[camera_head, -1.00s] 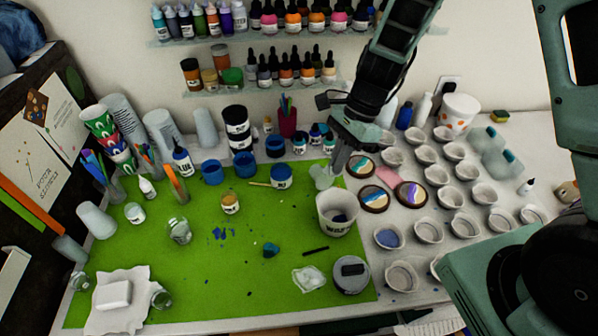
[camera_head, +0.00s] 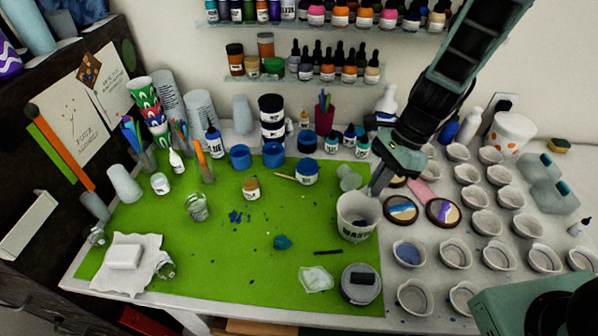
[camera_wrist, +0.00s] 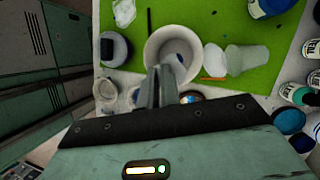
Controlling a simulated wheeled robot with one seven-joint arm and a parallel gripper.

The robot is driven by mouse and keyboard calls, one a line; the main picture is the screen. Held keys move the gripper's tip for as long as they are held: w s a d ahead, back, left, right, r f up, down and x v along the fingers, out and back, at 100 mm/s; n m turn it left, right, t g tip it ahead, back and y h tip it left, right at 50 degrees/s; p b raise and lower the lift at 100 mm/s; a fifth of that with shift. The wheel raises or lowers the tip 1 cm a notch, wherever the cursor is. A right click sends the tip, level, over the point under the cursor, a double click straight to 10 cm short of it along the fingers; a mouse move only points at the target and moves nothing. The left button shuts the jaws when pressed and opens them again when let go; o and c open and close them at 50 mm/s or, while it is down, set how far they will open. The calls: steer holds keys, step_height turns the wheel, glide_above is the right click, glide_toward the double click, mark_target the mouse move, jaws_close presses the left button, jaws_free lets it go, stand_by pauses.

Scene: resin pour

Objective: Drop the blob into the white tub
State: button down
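A small teal blob (camera_head: 282,242) lies on the green mat, left of the white tub (camera_head: 354,230). The tub is marked WASTE and stands upright at the mat's right edge. It also shows in the wrist view (camera_wrist: 152,52), with a dark blue patch inside. My gripper (camera_head: 375,192) is at the tub's right rim in the head view, apart from the blob. In the wrist view my gripper's fingers (camera_wrist: 162,70) are close together over the tub's near rim, with nothing visible between them. I cannot make out the blob in the wrist view.
A grey-lidded round container (camera_head: 361,284), clear crumpled film (camera_head: 316,279) and a black stick (camera_head: 328,252) lie near the tub. Translucent cups (camera_head: 350,178) stand behind it. Painted coasters (camera_head: 443,212) and several small white cups (camera_head: 409,252) fill the right side. The mat around the blob is mostly clear.

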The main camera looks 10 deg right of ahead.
steer(key=shift+f, duration=0.2)
steer(key=c, duration=1.5)
jaws_free()
steer(key=shift+c, duration=0.2)
steer(key=b+v, duration=0.2)
steer(key=v, duration=1.5)
steer(key=shift+r, duration=0.15)
steer(key=shift+d, duration=0.1)
steer(key=s+a+f+n+h+b, duration=0.1)
steer(key=s+a+f+n+b, duration=0.1)
steer(key=s+n, duration=0.5)
steer(key=s+a+f+n+t+h+b, duration=0.1)
steer(key=s+a+f+n, duration=0.3)
steer(key=n, duration=0.5)
steer(key=s+a+f+n+h+b, duration=0.1)
steer(key=s+a+f+n+b, duration=0.2)
steer(key=s+a+n, duration=0.4)
steer(key=s+n, duration=0.1)
steer(key=s, duration=0.2)
steer(key=shift+s+f+t+h, duration=0.2)
steer(key=shift+s+t+h, duration=0.1)
steer(key=shift+t, duration=0.1)
